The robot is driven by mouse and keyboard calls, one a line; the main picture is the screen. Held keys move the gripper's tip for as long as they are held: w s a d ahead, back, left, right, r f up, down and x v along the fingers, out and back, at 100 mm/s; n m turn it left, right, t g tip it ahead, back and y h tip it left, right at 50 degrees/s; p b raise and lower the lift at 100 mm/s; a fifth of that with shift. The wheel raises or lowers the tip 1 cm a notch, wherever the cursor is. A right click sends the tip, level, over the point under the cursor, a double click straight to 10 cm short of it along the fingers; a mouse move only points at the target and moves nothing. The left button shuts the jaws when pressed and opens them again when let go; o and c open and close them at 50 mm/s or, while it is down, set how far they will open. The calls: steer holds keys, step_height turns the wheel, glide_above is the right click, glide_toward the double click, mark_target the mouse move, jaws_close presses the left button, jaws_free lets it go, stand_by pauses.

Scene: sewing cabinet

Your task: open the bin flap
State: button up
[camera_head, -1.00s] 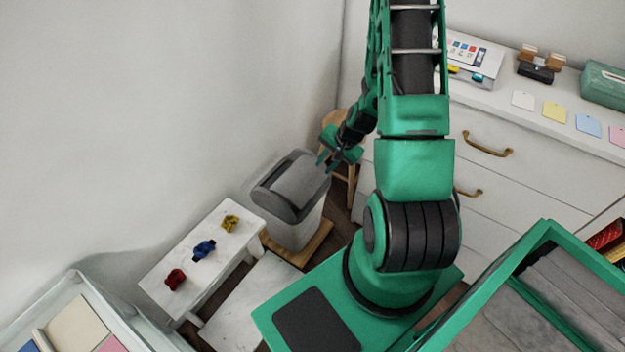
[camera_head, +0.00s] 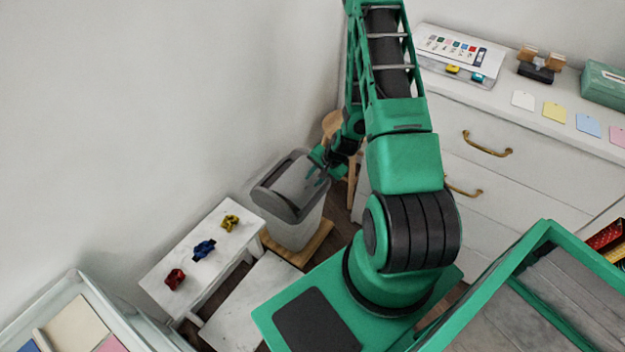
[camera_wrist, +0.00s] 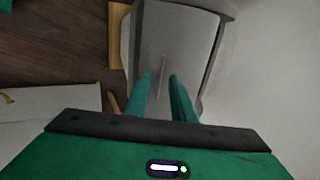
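The grey bin (camera_head: 292,222) stands on a wooden base by the wall, with a darker rim around its lighter flap (camera_head: 296,184). The flap looks closed. My gripper (camera_head: 318,168) is at the right edge of the bin's top. In the wrist view, my gripper (camera_wrist: 163,82) shows two green fingers apart with a gap between them, pointing at the flap (camera_wrist: 178,35). A thin light ridge (camera_wrist: 163,68) on the flap lies in line with the gap. I cannot tell whether the fingers touch the flap.
A white bench (camera_head: 190,262) with red, blue and yellow pieces stands left of the bin. A wooden stool (camera_head: 334,122) is behind it. White drawers (camera_head: 500,170) with brass handles stand at the right.

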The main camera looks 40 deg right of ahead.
steer(key=shift+w+a+f, duration=0.1)
steer(key=shift+w+f, duration=0.05)
steer(key=shift+f, duration=0.1)
jaws_close()
stand_by(1.4)
